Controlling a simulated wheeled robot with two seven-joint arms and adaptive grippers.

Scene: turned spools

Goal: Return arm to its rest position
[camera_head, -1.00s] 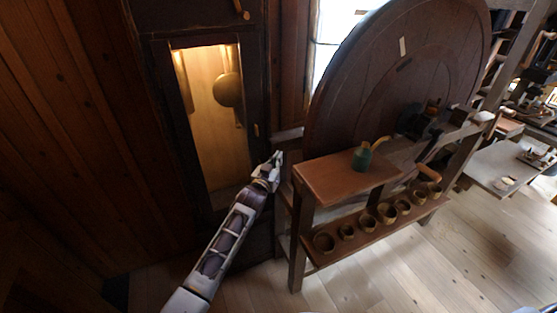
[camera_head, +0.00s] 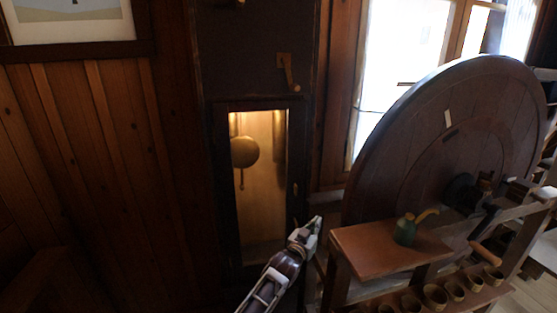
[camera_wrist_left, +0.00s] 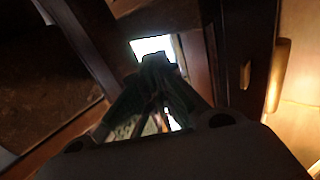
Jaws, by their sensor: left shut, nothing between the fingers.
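My left gripper (camera_head: 312,228) is at the end of my left arm, which comes up from the bottom of the head view. It is shut and holds nothing. It is in front of the lower right side of the tall clock case (camera_head: 262,278), left of the small brown table (camera_head: 352,243). In the left wrist view the dark fingers of my left gripper (camera_wrist_left: 157,62) come together, with dark wood and a bright window patch beyond. My right gripper does not show.
A green jug (camera_head: 404,230) stands on the brown table. Several small pots (camera_head: 435,296) sit on a lower shelf. A large wooden wheel (camera_head: 420,150) rises behind the table. A pendulum (camera_head: 244,152) hangs behind the lit clock glass. A crank handle (camera_head: 485,254) sticks out at right.

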